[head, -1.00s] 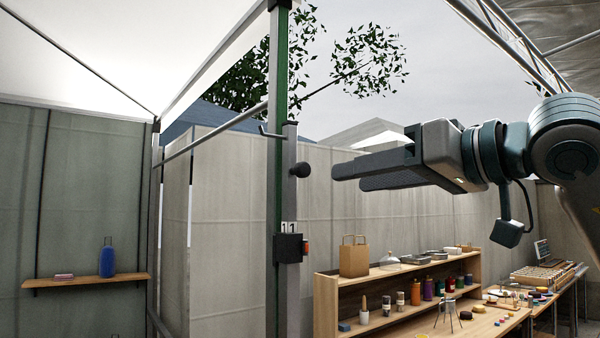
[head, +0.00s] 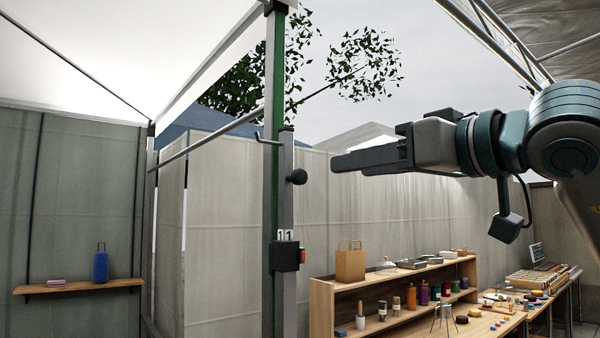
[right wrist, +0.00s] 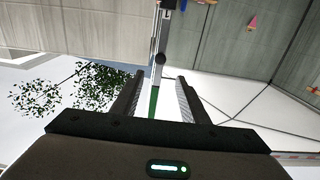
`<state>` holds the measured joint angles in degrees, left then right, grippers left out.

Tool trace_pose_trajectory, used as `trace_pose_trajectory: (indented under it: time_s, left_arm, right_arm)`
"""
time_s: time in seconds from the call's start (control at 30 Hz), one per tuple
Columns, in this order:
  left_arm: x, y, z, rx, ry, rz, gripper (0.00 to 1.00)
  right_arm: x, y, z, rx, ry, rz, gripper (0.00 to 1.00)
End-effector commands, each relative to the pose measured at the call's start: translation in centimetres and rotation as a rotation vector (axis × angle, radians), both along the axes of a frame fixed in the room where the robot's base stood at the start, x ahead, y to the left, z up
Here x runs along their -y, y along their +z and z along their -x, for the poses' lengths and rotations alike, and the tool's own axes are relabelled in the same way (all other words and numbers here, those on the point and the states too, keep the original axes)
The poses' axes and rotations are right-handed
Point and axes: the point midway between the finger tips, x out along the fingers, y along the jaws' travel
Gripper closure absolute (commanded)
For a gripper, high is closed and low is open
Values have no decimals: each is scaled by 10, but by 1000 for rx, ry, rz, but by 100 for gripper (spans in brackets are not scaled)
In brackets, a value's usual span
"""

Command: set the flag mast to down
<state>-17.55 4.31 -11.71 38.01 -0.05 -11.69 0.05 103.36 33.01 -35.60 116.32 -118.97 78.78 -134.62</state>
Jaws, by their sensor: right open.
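A grey mast bar with a black knob (head: 297,177) stands upright against the green-and-grey tent post (head: 273,205) in the head view. A small hook sits near the bar's top. A dark box (head: 285,256) with the digits 11 and a red-orange part is lower on the post. My right gripper (head: 335,163) is open and empty, pointing left, slightly right of and higher than the knob in the picture. In the right wrist view the knob (right wrist: 160,58) shows beyond the gap between the open fingers (right wrist: 157,88), apart from them. No flag cloth is clearly visible. My left gripper is out of view.
A wooden shelf unit (head: 318,305) with a paper bag (head: 350,262) and several jars stands low at the right, by tables of small goods. A wall shelf (head: 75,287) holds a blue bottle (head: 101,265) at the left. The air around the knob is clear.

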Motion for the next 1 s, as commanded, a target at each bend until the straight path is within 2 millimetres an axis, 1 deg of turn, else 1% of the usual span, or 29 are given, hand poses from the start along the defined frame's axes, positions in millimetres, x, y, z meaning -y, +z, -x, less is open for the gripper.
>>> trace_pose_trajectory:
  time_s: [0.1, 0.2, 0.7, 0.9, 1.0]
  left_arm:
    - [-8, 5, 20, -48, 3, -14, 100]
    - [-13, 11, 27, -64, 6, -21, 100]
    - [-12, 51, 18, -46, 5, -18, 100]
    - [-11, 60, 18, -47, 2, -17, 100]
    - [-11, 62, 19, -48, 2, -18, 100]
  right_arm:
    - [-10, 3, -13, -4, 1, 0, 60]
    - [-21, 3, -28, -4, 2, 0, 60]
    - [-73, 3, -99, -4, 2, -1, 60]
    - [-85, 2, -118, -2, 1, -1, 60]
    - [-89, 1, -122, -2, 1, 0, 60]
